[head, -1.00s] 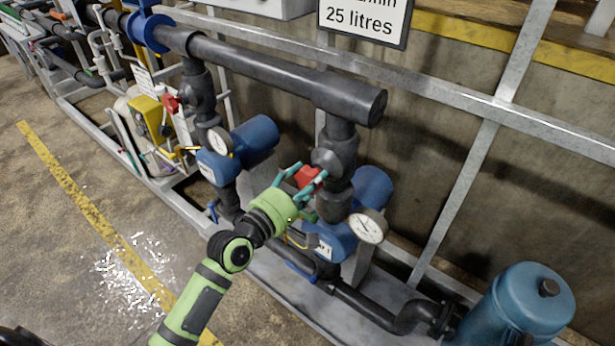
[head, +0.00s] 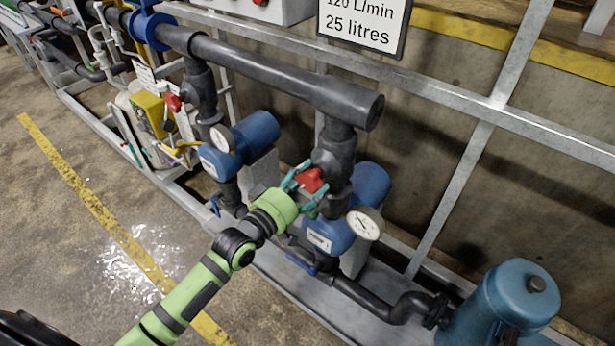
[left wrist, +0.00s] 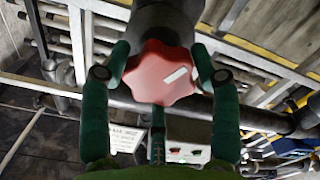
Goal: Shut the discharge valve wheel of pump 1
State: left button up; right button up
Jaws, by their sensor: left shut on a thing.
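The red valve wheel (head: 311,180) sits on the dark vertical pipe above the nearer blue pump (head: 335,236). In the left wrist view the red wheel (left wrist: 160,73) is lobed, with a pale rectangular mark on its face. My left gripper (head: 308,186) reaches it from the left, with its teal fingers around the wheel. In the left wrist view the fingers (left wrist: 160,75) lie on both sides of the wheel's rim, shut on it. My right gripper is not in view.
A white pressure gauge (head: 364,224) is close to the right of the wheel. A second blue pump (head: 243,142) stands behind to the left. A thick dark header pipe (head: 285,78) runs above. A blue tank (head: 510,305) stands at the lower right. Open floor lies left.

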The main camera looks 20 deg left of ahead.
pick_arm(q)
jog(key=m, duration=0.2)
jog(key=r+m+p, duration=0.1)
jog(key=shift+w+a+m, duration=0.15)
jog(key=shift+m, duration=0.25)
jog(key=m+p, duration=0.1)
jog(key=m, duration=0.2)
jog(key=shift+r+m, duration=0.15)
jog(key=shift+m, duration=0.15)
jog(key=m+p, duration=0.1)
jog(key=m, duration=0.2)
jog(key=shift+m, duration=0.3)
jog(key=m, duration=0.3)
jog(key=shift+d+m+p, duration=0.2)
jog(key=shift+m+p, duration=0.1)
jog(key=m, duration=0.3)
jog(key=shift+m, duration=0.3)
jog(key=m, duration=0.3)
jog(key=shift+d+f+m, duration=0.15)
jog(key=shift+f+m, duration=0.1)
jog(key=shift+m, duration=0.15)
jog(key=m, duration=0.4)
jog(key=shift+f+b, duration=0.1)
jog(key=shift+b, duration=0.3)
jog(key=shift+s+d+f+m+b, duration=0.1)
jog(key=shift+m+b, duration=0.05)
jog(key=shift+m, duration=0.9)
jog(key=shift+s+f+m+b, duration=0.1)
jog(key=shift+m+b, duration=0.05)
jog(key=shift+m, duration=0.9)
